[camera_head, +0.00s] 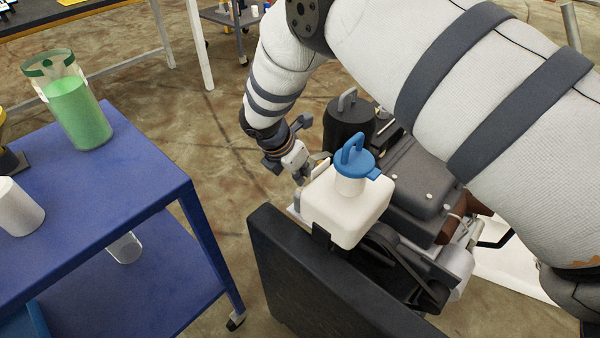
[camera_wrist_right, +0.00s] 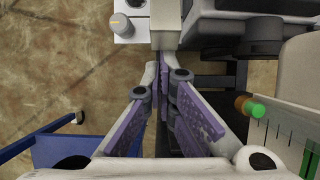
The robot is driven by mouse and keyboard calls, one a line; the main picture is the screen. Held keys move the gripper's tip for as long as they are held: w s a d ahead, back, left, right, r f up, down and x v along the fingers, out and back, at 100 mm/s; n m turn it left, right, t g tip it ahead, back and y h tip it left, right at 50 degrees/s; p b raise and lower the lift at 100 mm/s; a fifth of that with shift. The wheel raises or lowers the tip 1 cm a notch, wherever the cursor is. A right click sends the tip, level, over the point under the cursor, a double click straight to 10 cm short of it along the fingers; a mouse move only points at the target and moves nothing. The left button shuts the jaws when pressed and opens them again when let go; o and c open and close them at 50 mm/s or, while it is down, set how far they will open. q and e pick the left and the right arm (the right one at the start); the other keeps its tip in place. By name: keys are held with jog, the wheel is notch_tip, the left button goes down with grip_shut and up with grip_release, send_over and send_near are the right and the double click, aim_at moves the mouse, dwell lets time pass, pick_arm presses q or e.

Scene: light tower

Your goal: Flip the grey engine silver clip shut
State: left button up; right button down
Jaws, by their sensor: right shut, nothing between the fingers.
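The grey engine (camera_head: 412,178) stands right of centre in the head view, partly covered by my right arm. My right gripper (camera_head: 303,172) hangs at its left side, beside the white tank (camera_head: 340,218) with a blue cap. In the right wrist view, the purple-padded fingers of my right gripper (camera_wrist_right: 163,72) meet at their tips and hold nothing. A pale grey block (camera_wrist_right: 165,22) lies right at the fingertips; I cannot tell whether they touch. I cannot pick out the silver clip for certain. My left gripper is out of view.
A black cylinder with a grey handle (camera_head: 347,122) stands behind the tank. A dark panel (camera_head: 310,290) stands in front. A blue cart (camera_head: 130,200) at left holds a green-filled beaker (camera_head: 78,112) and a white cup (camera_head: 20,208). Open floor lies between cart and engine.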

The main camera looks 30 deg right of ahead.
notch_tip(320, 180, up, 2)
jog(key=y, duration=0.2)
notch_tip(320, 180, up, 6)
jog(key=f+g+y+b, duration=0.1)
jog(key=g+y+b, duration=0.1)
jog(key=y, duration=0.3)
send_over(313, 157)
jog(key=shift+w+d+r, duration=0.1)
jog(key=shift+d+r, duration=0.05)
jog(key=shift+r, duration=0.1)
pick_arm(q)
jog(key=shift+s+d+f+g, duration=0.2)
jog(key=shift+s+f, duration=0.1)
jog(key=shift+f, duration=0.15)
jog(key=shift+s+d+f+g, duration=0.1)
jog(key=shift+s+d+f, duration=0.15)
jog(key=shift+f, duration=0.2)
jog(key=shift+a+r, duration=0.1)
pick_arm(e)
jog(key=shift+r, duration=0.2)
jog(key=shift+r+p, duration=0.4)
jog(key=shift+r, duration=0.3)
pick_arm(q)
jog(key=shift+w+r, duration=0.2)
